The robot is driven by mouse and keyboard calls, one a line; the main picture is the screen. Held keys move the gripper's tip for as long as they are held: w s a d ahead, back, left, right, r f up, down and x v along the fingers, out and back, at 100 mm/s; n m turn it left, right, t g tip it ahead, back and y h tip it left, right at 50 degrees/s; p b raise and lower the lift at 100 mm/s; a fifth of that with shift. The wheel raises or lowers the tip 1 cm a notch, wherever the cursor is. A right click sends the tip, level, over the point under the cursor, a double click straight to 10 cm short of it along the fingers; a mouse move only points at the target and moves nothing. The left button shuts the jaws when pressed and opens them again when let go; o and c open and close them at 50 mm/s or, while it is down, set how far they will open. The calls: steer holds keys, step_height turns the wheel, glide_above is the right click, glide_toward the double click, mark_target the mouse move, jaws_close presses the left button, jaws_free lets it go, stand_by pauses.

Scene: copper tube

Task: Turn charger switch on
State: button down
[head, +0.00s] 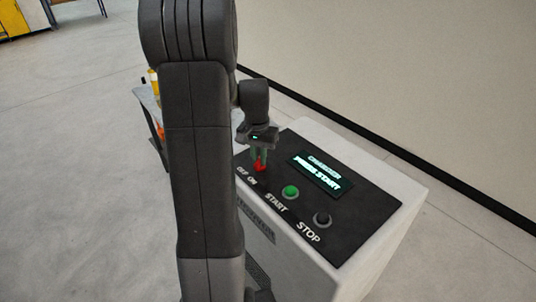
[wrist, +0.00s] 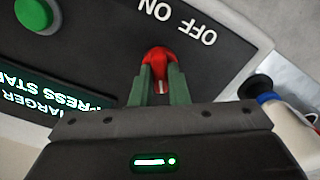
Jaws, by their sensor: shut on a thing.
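The charger (head: 392,235) is a pale box with a black sloped panel. Its red switch (head: 260,168) sits at the panel's left end, above the OFF and ON labels. My gripper (head: 260,157) reaches down onto it from above. In the wrist view the two green fingers of my gripper (wrist: 160,75) are shut on the red switch (wrist: 160,56), one on each side. A white mark shows on the switch between the fingers. The fingers hide part of it, so I cannot tell its exact setting. The display (head: 320,174) is lit and reads "CHARGER PRESS START".
A green START button (head: 291,192) and a black STOP button (head: 322,219) lie right of the switch. A bottle-like thing with a blue cap (wrist: 258,87) stands beside the charger in the wrist view. A wall (head: 420,80) rises behind. Open floor (head: 70,170) lies left.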

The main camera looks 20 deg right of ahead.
steer(key=shift+s+d+r, duration=0.1)
steer(key=shift+d, duration=0.1)
stand_by(0.4)
steer(key=c, duration=1.4)
jaws_free()
steer(key=shift+s+d, duration=0.15)
steer(key=shift+s, duration=0.05)
steer(key=shift+w, duration=0.15)
step_height(320, 180, up, 14)
steer(key=f, duration=1.4)
steer(key=shift+a, duration=0.25)
steer(key=shift+r, duration=0.1)
